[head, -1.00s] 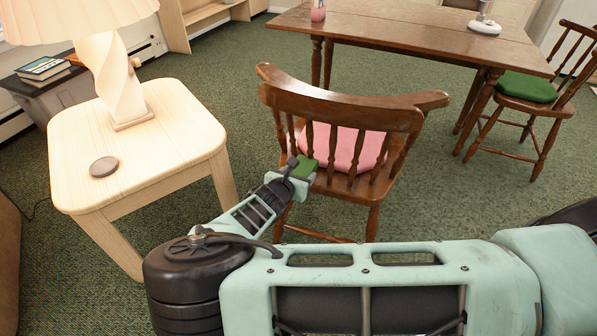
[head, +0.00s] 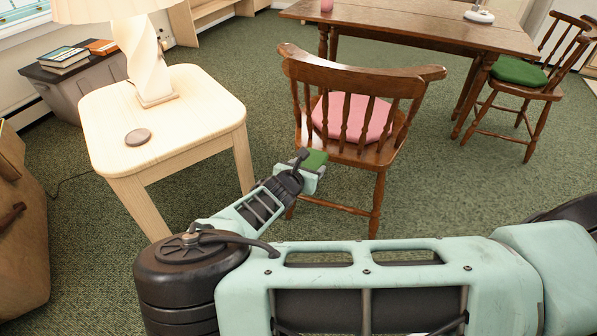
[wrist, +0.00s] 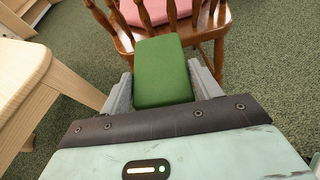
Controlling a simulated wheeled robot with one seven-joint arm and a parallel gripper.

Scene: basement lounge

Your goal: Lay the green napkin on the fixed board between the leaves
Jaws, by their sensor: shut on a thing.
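My gripper (wrist: 162,88) is shut on the green napkin (wrist: 162,70), which looks like a folded, padded rectangle between the two fingers in the wrist view. In the head view the napkin (head: 315,160) shows at the end of my arm, in front of the near wooden chair. The wooden drop-leaf table (head: 420,30) stands behind that chair at the top of the head view. Its top is only partly in the picture, and my gripper is well short of it.
The near chair (head: 360,62) with a pink cushion (head: 352,116) stands between my gripper and the table. A pale side table (head: 185,125) with a lamp (head: 145,55) is at the left. Another chair with a green cushion (head: 518,71) is at the right. A pink cup (head: 326,5) stands on the table.

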